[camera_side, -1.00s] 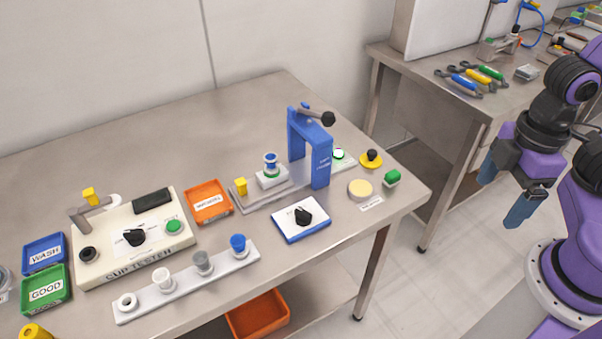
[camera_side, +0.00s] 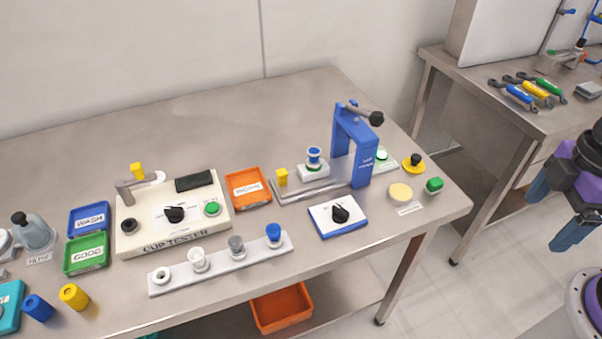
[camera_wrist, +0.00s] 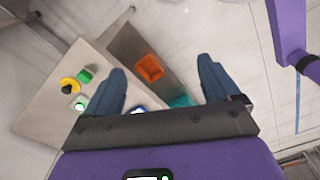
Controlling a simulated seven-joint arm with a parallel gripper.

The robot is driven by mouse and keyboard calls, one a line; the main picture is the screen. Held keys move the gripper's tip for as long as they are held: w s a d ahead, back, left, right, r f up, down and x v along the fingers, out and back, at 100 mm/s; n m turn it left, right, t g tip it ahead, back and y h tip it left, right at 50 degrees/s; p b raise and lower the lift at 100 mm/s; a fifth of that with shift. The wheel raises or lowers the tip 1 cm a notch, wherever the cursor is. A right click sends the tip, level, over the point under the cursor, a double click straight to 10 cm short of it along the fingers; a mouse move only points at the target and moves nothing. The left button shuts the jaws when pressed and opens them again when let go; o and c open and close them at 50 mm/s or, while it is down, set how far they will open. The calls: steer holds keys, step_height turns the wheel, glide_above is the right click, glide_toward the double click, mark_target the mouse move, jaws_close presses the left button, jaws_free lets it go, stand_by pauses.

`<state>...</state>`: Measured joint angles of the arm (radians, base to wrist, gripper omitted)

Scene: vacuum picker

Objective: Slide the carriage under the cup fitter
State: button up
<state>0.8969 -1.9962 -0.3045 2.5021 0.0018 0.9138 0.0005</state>
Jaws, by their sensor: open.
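The cup fitter (camera_side: 363,160) is a blue arch with a black-knobbed lever on top, standing near the table's right end. The carriage (camera_side: 313,173) is a white block holding a blue-and-white cup piece (camera_side: 314,155) over a green ring. It sits on a grey rail (camera_side: 318,192), just left of the arch and not under it. A yellow block (camera_side: 281,177) stands at the rail's left end. My gripper (camera_side: 556,208) is open and empty, off the table to the right, far from the carriage. Its two blue fingers also show apart in the wrist view (camera_wrist: 162,68).
A white-and-blue dial box (camera_side: 338,216) stands in front of the rail. The cup tester (camera_side: 160,225), a rack of cups (camera_side: 222,264) and an orange tray (camera_side: 247,189) lie left. A green block (camera_side: 434,185) and yellow button (camera_side: 413,163) are right of the fitter. A second bench stands back right.

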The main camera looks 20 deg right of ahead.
steer(key=shift+c, duration=0.3)
steer(key=c, duration=0.5)
steer(key=w+a+m, duration=0.3)
steer(key=w+a+r+m, duration=0.1)
steer(key=w+a+m, duration=0.2)
steer(key=w+a+r+m, duration=0.1)
steer(key=w+a+m, duration=0.1)
steer(key=w+a, duration=0.1)
steer(key=shift+w+a+r+m+g+y, duration=0.2)
steer(key=shift+w+a+m+g+y, duration=0.15)
steer(key=shift+w, duration=0.2)
steer(key=shift+c, duration=1.2)
steer(key=m+y, duration=0.3)
steer(key=m, duration=1.9)
glide_above(282, 173)
steer(key=d, duration=0.7)
steer(key=shift+y, duration=0.25)
steer(key=x, duration=1.8)
steer(key=shift+w+d+f, duration=0.2)
steer(key=shift+w+d, duration=0.05)
steer(key=shift+w, duration=0.1)
